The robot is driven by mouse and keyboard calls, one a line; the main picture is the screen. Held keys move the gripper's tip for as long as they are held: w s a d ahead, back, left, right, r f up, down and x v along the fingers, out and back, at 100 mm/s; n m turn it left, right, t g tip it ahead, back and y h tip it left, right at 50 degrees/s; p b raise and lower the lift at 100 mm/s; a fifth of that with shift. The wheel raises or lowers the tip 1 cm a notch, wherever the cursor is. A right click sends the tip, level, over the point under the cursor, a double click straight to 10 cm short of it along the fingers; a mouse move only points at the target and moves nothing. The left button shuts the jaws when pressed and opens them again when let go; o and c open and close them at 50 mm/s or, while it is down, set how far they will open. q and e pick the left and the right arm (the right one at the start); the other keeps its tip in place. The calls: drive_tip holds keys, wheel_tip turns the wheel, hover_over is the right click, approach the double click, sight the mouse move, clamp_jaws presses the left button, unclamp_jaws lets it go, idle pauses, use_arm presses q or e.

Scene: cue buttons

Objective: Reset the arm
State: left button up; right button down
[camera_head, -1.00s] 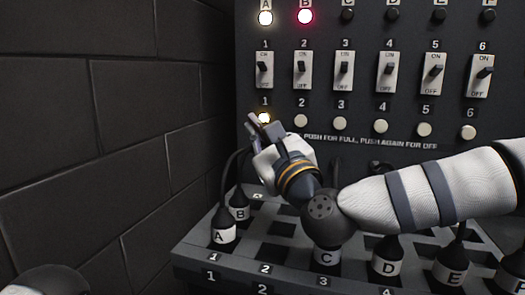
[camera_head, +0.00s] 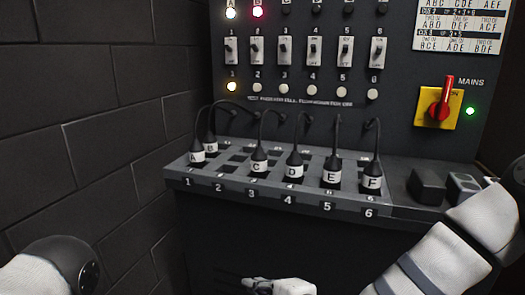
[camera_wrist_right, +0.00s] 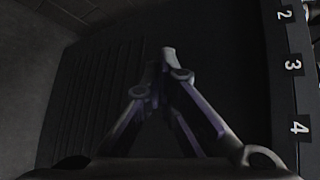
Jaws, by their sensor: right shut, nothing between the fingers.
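My right arm comes in from the right edge and bends down in front of the bench. Its right gripper (camera_head: 249,283) is at the bottom middle of the head view, low in front of the bench and clear of the panel. In the right wrist view its fingers (camera_wrist_right: 167,55) are shut together with nothing between them. My left arm shows only as a white and dark link at the bottom left. The left gripper is out of view.
The socket bench (camera_head: 285,198) holds several labelled plugs, A to F, on cables. Above it are switches (camera_head: 283,50), a lit white lamp A (camera_head: 231,13) and a red lamp B (camera_head: 258,12). The red mains switch (camera_head: 440,103) is at right. A brick wall is at left.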

drive_tip(key=s+d+f+n+g+h, duration=0.25)
drive_tip(key=s+d+f+n, duration=0.2)
drive_tip(key=s+f, duration=0.45)
drive_tip(key=s+d+f+n+g+h, duration=0.1)
drive_tip(key=s+d+f+n+g, duration=0.3)
drive_tip(key=s+f, duration=0.5)
drive_tip(key=s+d+n+g+h, duration=0.2)
drive_tip(key=s+d, duration=0.5)
drive_tip(key=s, duration=0.4)
drive_tip(key=s+d+n+g+h, duration=0.2)
drive_tip(key=s+d+n+g, duration=0.2)
drive_tip(key=s+d, duration=0.4)
drive_tip(key=s, duration=0.4)
drive_tip(key=shift+s+d+f+p, duration=0.15)
drive_tip(key=shift+s+f+p, duration=0.1)
drive_tip(key=shift+f+p, duration=0.05)
